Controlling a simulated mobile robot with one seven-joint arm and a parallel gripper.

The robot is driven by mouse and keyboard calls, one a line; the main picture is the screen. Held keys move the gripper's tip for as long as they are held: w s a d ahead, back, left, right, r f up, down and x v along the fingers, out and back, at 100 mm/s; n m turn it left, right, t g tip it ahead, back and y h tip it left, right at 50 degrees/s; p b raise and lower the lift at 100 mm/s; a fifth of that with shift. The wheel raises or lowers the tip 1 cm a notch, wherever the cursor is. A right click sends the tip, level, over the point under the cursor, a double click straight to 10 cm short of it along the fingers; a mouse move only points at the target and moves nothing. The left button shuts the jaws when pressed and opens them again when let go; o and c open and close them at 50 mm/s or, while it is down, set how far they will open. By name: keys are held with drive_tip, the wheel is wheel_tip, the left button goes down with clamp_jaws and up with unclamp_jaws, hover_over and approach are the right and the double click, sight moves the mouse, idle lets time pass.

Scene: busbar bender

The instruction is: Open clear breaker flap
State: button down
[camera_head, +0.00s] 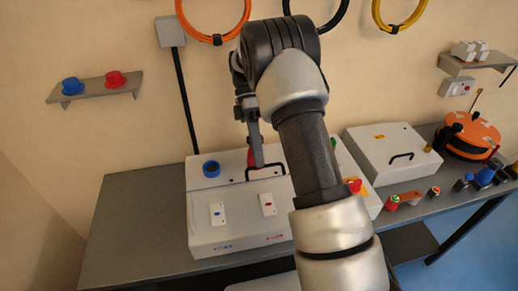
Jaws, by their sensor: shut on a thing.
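A white box (239,239) stands on the grey bench. Its front part carries two small white plates, one with a blue mark (217,214) and one with a red mark (267,203). A black bar handle (280,165) sits at the upper edge of this front part. My gripper (257,163) reaches down to the handle and is shut on it. I cannot make out a clear flap surface or its edges. My arm hides the right part of the box.
A second white box (380,149) with a black handle stands at right. The bench (137,226) is bare at left. A wall shelf (93,91) holds blue and red knobs.

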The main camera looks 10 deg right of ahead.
drive_tip(key=shift+w+g, duration=0.8)
drive_tip(key=c, duration=1.9)
unclamp_jaws()
